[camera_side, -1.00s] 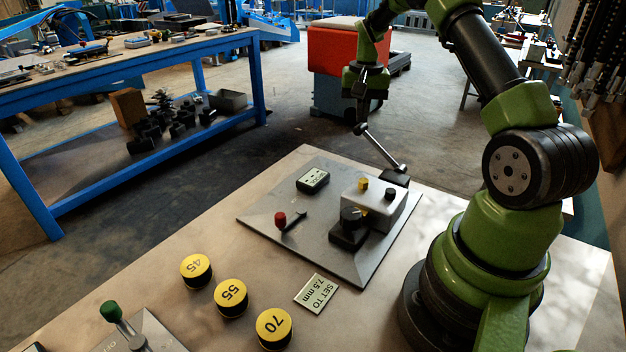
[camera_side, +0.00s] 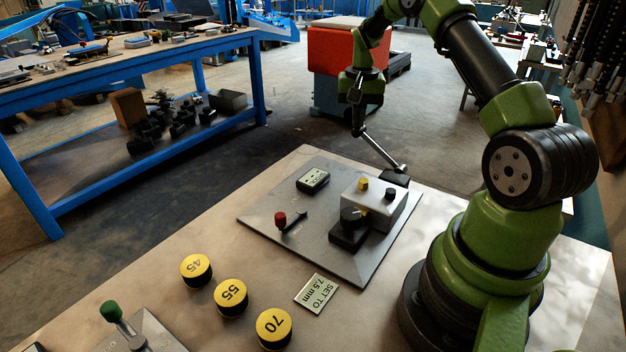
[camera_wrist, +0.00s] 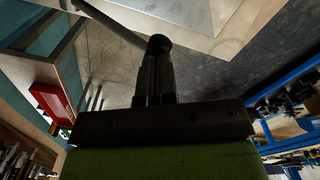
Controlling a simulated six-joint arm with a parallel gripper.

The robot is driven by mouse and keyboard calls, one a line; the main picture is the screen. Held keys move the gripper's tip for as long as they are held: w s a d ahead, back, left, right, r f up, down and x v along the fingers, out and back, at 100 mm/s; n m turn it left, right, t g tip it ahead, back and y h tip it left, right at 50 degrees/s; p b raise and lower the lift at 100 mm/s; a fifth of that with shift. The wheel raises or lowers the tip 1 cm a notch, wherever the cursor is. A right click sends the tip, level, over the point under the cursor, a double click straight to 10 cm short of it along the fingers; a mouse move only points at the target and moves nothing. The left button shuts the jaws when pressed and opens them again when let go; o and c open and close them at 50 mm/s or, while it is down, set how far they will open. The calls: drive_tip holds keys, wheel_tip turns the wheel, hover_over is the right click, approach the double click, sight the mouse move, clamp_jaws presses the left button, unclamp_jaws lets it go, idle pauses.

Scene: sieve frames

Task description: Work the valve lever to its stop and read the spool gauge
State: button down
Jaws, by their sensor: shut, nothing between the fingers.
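A long grey lever (camera_side: 382,152) slants up and left from a black block (camera_side: 395,179) at the far right of a grey plate (camera_side: 265,217). My gripper (camera_side: 357,128) is shut at the lever's upper end, its fingertips against or very near it. In the wrist view, the fingers (camera_wrist: 155,75) point at a dark round knob (camera_wrist: 159,44) on a bar (camera_wrist: 110,22); whether they touch cannot be told. A small black gauge with a pale face (camera_side: 313,178) lies on the plate; its reading is too small to make out.
The plate also bears a red-knobbed lever (camera_side: 281,219) and a metal block (camera_side: 372,203) with small knobs. A card (camera_side: 317,293) reads "SET TO 7.5 mm". Yellow-topped discs (camera_side: 231,293) marked 45, 55 and 70 and a green-knobbed lever (camera_side: 111,312) stand nearer the camera.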

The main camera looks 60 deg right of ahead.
drive_tip(key=shift+f, duration=0.15)
drive_tip(key=shift+w+f, duration=0.15)
drive_tip(key=shift+f, duration=0.4)
drive_tip(key=shift+w+f, duration=0.35)
drive_tip(key=shift+f, duration=0.15)
idle(0.4)
drive_tip(key=shift+w+f, duration=0.25)
drive_tip(key=shift+f, duration=0.5)
drive_tip(key=shift+w+f, duration=0.15)
drive_tip(key=shift+f, duration=0.5)
